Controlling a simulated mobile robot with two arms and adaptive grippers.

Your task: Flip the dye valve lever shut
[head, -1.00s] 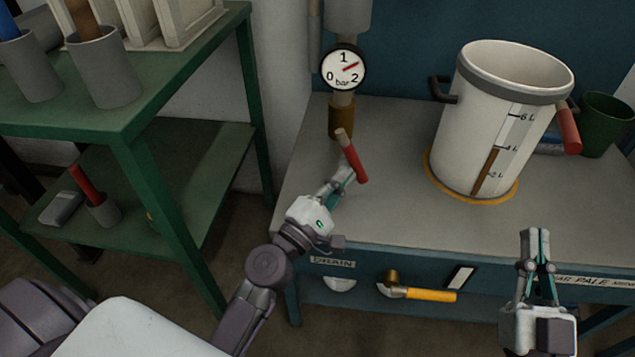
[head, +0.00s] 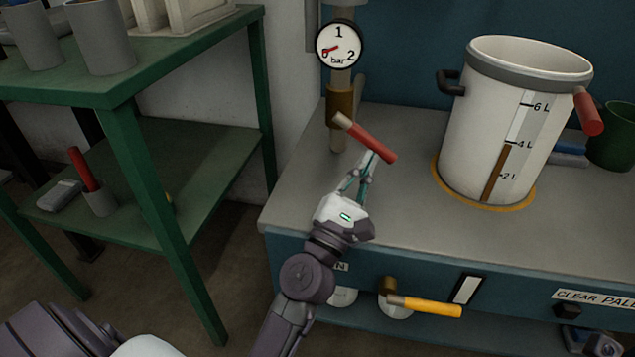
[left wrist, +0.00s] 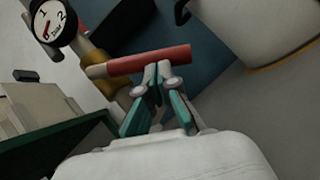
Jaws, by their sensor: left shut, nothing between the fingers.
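The red-handled valve lever (head: 370,142) slants down to the right from its grey stub on the brass valve body (head: 340,103), on the pipe below the pressure gauge. My left gripper (head: 367,165) is shut and empty, its fingertips against or very close to the underside of the red handle. In the left wrist view the lever (left wrist: 150,60) lies across just beyond the fingertips (left wrist: 157,72), not between them. The gauge (head: 339,45) needle points to the lower left, near its low end. My right gripper is not in view.
A white pail (head: 490,130) with a level scale stands on the grey bench top (head: 410,205), right of the valve. A yellow-handled drain lever (head: 430,306) sticks out from the bench front. A green shelf table (head: 115,90) stands at left. The bench between valve and pail is clear.

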